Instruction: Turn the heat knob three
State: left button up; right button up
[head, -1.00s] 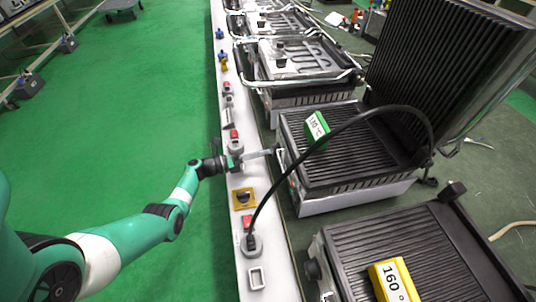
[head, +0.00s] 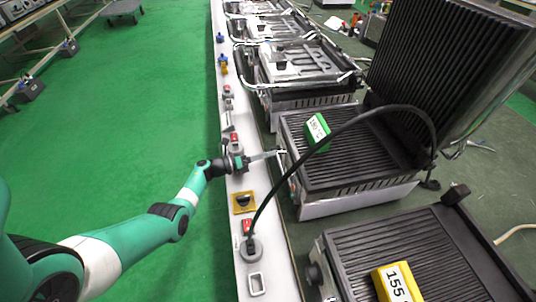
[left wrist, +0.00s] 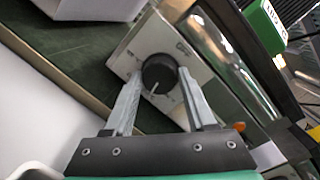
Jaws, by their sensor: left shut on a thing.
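The black round heat knob (left wrist: 158,74) with a white pointer line sits on a silver front panel in the left wrist view. My left gripper (left wrist: 160,78) has its two grey fingers on either side of it, shut on it. In the head view my left gripper (head: 281,153) reaches right to the front of the middle grill (head: 345,180), and the knob is too small to make out there. A green temperature block (head: 317,130) stands on that grill. A yellow block (head: 397,283) reading 155 lies on the nearer grill (head: 425,250). My right gripper is out of view.
A white rail (head: 238,180) with sockets and switches runs along the grill fronts. A black cable (head: 350,122) arches over the middle grill. More cookers (head: 290,62) stand behind. The green floor (head: 150,100) on the left is open.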

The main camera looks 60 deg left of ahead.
pick_arm(q)
jog(key=n, duration=0.1)
jog(key=n+p, duration=0.1)
jog(key=shift+r+n, duration=0.2)
jog(key=shift+n, duration=0.1)
jog(key=shift+f+n+g+p, duration=0.15)
jog(key=shift+n+g+p, duration=0.2)
jog(key=shift+n, duration=0.65)
jog(key=o, duration=1.4)
jog(key=shift+c, duration=0.2)
